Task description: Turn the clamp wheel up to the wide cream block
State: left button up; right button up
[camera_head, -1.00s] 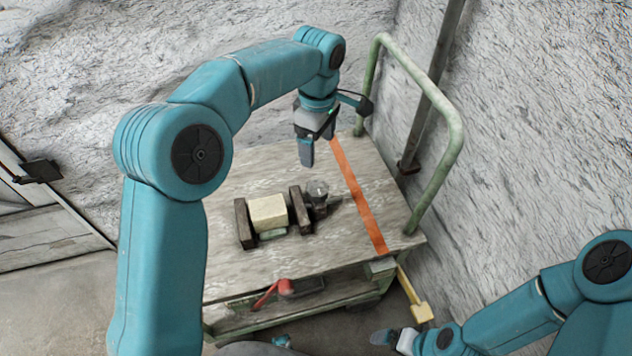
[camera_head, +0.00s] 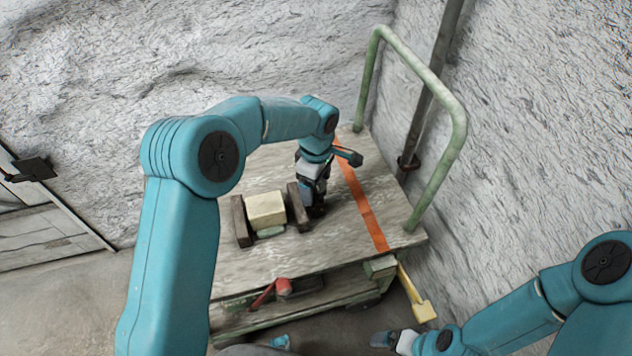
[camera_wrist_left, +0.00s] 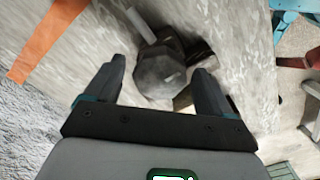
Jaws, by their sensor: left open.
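The wide cream block (camera_head: 266,208) sits between two dark clamp jaws, the left one (camera_head: 241,221) and the right one (camera_head: 299,206), on the cart. I cannot tell whether both jaws touch it. My left gripper (camera_head: 315,205) points down just right of the right jaw and hides most of the clamp wheel. In the left wrist view, the dark grey faceted wheel (camera_wrist_left: 160,78) lies between the open fingers of the left gripper (camera_wrist_left: 160,70), with a pale peg rising from it. My right gripper (camera_head: 385,339) is low at the bottom, its jaws unclear.
The cart's worn wooden top (camera_head: 270,260) has an orange stripe (camera_head: 362,207) to the right and a green rail (camera_head: 450,150) beyond. A red lever (camera_head: 268,294) hangs at the front edge and a yellow handle (camera_head: 415,295) at the corner. Rough white walls surround it.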

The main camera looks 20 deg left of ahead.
pick_arm(q)
jog(key=shift+r, duration=0.1)
jog(key=c, duration=1)
jog(key=shift+c, duration=0.2)
